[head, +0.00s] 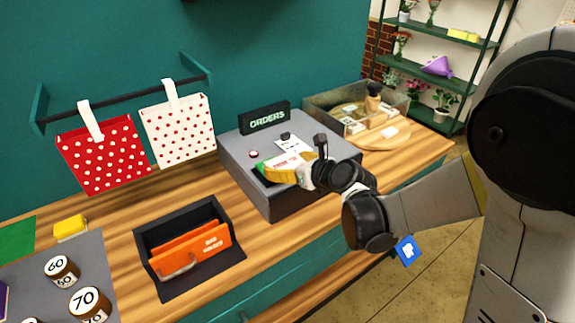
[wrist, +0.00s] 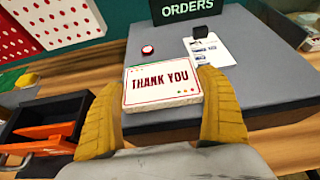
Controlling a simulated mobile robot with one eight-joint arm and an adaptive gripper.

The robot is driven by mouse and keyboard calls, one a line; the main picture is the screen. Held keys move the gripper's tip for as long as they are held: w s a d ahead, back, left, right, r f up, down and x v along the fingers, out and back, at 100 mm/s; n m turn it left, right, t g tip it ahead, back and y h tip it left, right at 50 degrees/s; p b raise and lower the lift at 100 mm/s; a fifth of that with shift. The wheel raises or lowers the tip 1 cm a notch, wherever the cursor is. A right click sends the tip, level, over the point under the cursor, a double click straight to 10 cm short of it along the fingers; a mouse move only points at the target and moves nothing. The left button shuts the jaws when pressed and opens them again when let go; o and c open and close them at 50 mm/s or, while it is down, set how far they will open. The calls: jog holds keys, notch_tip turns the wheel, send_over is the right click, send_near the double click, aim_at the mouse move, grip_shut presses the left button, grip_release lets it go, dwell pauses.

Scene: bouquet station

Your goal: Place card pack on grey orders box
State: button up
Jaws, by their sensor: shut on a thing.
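The card pack (wrist: 162,86), white with a red border and "THANK YOU" on it, sits between the two yellow fingers of my gripper (wrist: 164,95) in the wrist view. The fingers press on its left and right sides. In the head view my gripper (head: 284,171) is over the grey orders box (head: 237,159), toward its front part, and partly hides the pack. The box has a flat grey top and a dark "ORDERS" sign (head: 265,118) at its back. I cannot tell whether the pack touches the top.
On the box top, behind the pack, are a paper sheet (wrist: 209,50), a small black block (wrist: 200,32) and a red button (wrist: 148,51). A black tray with an orange box (head: 190,250) stands to the left. A clear bin (head: 335,100) stands at right.

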jog(key=shift+f, duration=0.35)
